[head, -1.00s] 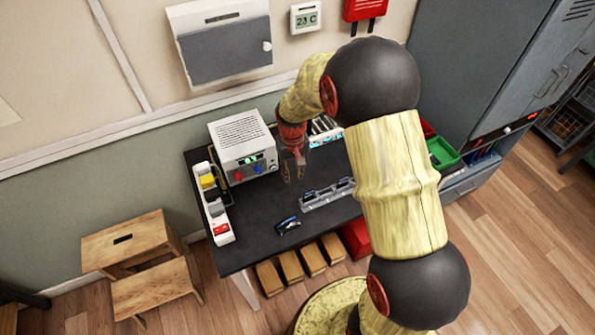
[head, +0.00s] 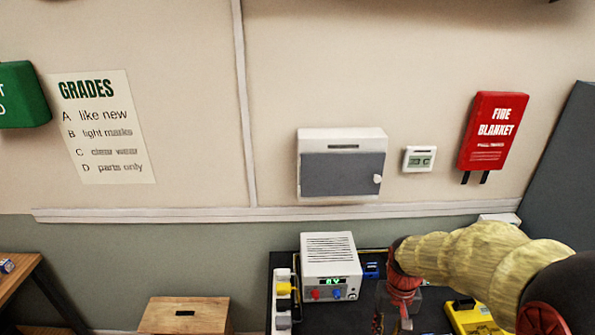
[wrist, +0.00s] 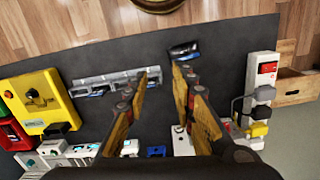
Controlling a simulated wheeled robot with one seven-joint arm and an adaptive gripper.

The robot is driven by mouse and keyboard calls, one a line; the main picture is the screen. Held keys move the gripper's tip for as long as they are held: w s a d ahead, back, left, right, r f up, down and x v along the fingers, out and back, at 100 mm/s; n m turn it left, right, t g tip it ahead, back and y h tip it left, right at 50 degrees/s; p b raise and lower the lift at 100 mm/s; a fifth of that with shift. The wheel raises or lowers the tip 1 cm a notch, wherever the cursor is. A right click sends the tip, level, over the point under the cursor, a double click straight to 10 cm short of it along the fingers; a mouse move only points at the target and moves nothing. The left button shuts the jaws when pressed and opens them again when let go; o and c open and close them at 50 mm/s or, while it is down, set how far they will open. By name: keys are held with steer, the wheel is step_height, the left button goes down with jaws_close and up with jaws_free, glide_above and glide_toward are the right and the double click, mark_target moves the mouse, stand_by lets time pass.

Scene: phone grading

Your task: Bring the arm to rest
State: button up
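My arm, in pale yellow segments with dark joints, reaches in from the right of the head view. My gripper (head: 393,322) hangs down over the dark table, and its tips are cut off by the bottom edge of the picture.
A white power supply (head: 330,262) and a power strip (wrist: 262,88) stand on the table (wrist: 222,48). A yellow device (wrist: 42,100) sits at the left in the wrist view. A wooden stool (head: 185,314) stands left of the table. A wall cabinet (head: 342,165) hangs above.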

steer(key=s+a+r+t, duration=0.2)
steer(key=s+r, duration=0.4)
steer(key=r, duration=0.3)
steer(key=s+a+r+n+t+b, duration=0.1)
steer(key=s+r+t, duration=0.3)
steer(key=s+r, duration=0.3)
step_height(320, 180, up, 3)
steer(key=shift+s+a+f, duration=0.1)
steer(key=shift+s+a, duration=0.15)
steer(key=shift+a, duration=0.1)
steer(key=shift+o, duration=0.6)
steer(key=shift+w, duration=0.1)
